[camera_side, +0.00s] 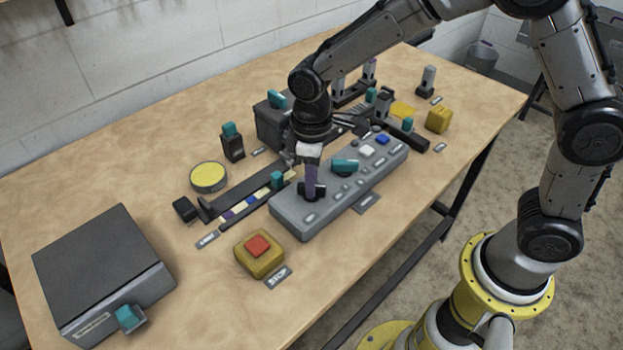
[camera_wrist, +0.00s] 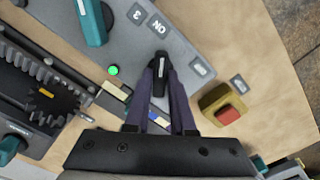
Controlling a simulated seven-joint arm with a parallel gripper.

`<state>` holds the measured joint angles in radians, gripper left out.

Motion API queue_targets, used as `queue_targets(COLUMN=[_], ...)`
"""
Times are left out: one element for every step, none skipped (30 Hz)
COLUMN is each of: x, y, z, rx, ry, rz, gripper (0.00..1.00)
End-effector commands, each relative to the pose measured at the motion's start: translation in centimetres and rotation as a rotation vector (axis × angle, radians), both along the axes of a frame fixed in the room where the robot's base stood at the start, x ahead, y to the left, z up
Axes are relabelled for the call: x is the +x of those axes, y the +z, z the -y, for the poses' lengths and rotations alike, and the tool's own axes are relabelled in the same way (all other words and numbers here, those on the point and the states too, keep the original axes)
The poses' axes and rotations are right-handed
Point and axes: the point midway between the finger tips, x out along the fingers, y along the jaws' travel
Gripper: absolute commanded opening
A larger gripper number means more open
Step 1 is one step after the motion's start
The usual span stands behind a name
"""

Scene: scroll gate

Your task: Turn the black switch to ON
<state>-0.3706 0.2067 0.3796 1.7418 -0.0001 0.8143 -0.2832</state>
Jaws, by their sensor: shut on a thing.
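The black switch (camera_side: 303,190) sits at the near-left end of the grey control panel (camera_side: 290,220). My gripper (camera_side: 312,188) reaches down onto it from above. In the wrist view, my gripper's two dark fingers (camera_wrist: 161,72) are closed on the sides of the black switch (camera_wrist: 161,55). A white line on the switch's top runs roughly up the picture, toward the ON label (camera_wrist: 159,27). Another label (camera_wrist: 201,67) lies to the right, its text unclear.
A teal knob (camera_side: 345,166) is beside the switch on the panel. A yellow box with a red button (camera_side: 258,245) stands in front, near the STOP label. A green light (camera_wrist: 113,70) shows left of the switch. A rail with gear teeth (camera_wrist: 40,75) lies further left.

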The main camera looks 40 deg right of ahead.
Motion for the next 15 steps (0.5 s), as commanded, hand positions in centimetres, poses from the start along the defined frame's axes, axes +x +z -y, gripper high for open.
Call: queue_targets(x=[0.11,0.11,0.12,0.12,0.12,0.12,0.12,0.12,0.12,0.12,0.12,0.12,0.12,0.12,0.12], y=[0.27,0.27,0.28,0.28,0.28,0.28,0.28,0.28,0.28,0.28,0.28,0.28,0.28,0.28,0.28], z=[-0.04,-0.04,-0.04,-0.04,-0.04,-0.04,-0.04,-0.04,-0.04,-0.04,-0.04,-0.04,-0.04,-0.04,-0.04], rx=[0.001,0.001,0.002,0.002,0.002,0.002,0.002,0.002,0.002,0.002,0.002,0.002,0.002,0.002,0.002], ry=[0.026,0.041,0.059,0.072,0.084,0.096,0.106,0.114,0.122,0.128,0.133,0.139,0.142,0.144,0.146], rz=[0.005,0.005,0.006,0.006,0.006,0.006,0.006,0.005,0.005,0.005,0.005,0.005,0.005,0.005,0.005], gripper=[0.0,0.0,0.0,0.0,0.0,0.0,0.0,0.0,0.0,0.0,0.0,0.0,0.0,0.0,0.0])
